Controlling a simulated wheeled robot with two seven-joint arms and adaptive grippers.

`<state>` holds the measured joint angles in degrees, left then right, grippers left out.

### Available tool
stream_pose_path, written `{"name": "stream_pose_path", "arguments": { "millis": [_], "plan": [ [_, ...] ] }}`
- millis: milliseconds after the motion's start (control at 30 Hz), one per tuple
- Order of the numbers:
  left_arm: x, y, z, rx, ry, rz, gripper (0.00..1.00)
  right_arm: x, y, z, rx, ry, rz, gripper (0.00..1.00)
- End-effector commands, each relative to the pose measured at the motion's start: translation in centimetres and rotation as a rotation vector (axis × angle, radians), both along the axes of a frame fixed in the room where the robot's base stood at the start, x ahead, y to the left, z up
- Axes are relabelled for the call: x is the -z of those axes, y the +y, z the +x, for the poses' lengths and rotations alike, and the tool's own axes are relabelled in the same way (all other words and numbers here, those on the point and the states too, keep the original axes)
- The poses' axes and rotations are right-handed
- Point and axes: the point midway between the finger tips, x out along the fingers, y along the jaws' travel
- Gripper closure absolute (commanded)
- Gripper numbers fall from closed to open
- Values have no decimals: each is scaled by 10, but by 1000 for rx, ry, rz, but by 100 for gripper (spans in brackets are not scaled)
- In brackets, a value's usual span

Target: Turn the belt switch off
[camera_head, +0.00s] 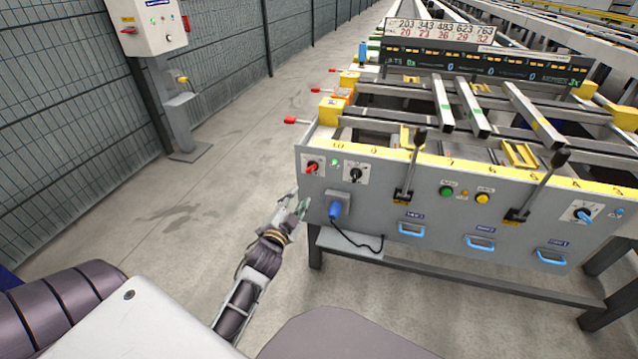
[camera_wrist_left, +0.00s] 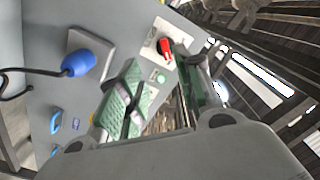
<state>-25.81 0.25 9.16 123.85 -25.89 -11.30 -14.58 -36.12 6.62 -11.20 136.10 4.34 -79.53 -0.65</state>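A switch with a red handle (camera_head: 312,167) sits on a white plate at the left end of the grey table front. Its label is too small to read. A green lamp (camera_head: 335,162) is beside it. The red handle also shows in the left wrist view (camera_wrist_left: 166,47), just beyond my fingertips, with the lamp (camera_wrist_left: 160,77) below it. A black rotary switch (camera_head: 356,174) is to its right in the head view. My left gripper (camera_head: 296,206) is open and empty, below and left of the red handle. Its green-padded fingers (camera_wrist_left: 163,88) show apart. My right gripper is not in view.
A blue plug (camera_head: 335,210) with a black cable protrudes below the switches; it is also in the wrist view (camera_wrist_left: 80,62). Two black levers (camera_head: 410,170) and blue handles (camera_head: 411,230) line the front. A fence and a control box (camera_head: 150,25) stand left, with clear floor between.

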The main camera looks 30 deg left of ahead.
Motion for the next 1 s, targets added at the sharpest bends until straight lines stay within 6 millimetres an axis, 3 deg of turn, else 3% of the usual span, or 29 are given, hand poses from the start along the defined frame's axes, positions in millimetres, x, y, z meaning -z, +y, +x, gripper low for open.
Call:
{"name": "stream_pose_path", "arguments": {
  "millis": [200,600,1000],
  "plan": [
    [-13,2,-2,-6,-23,18,65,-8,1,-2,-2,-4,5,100],
    [-12,2,-1,-5,-23,17,65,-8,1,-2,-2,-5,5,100],
    [-12,7,20,-5,-24,17,65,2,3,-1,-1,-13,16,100]
  ]
}}
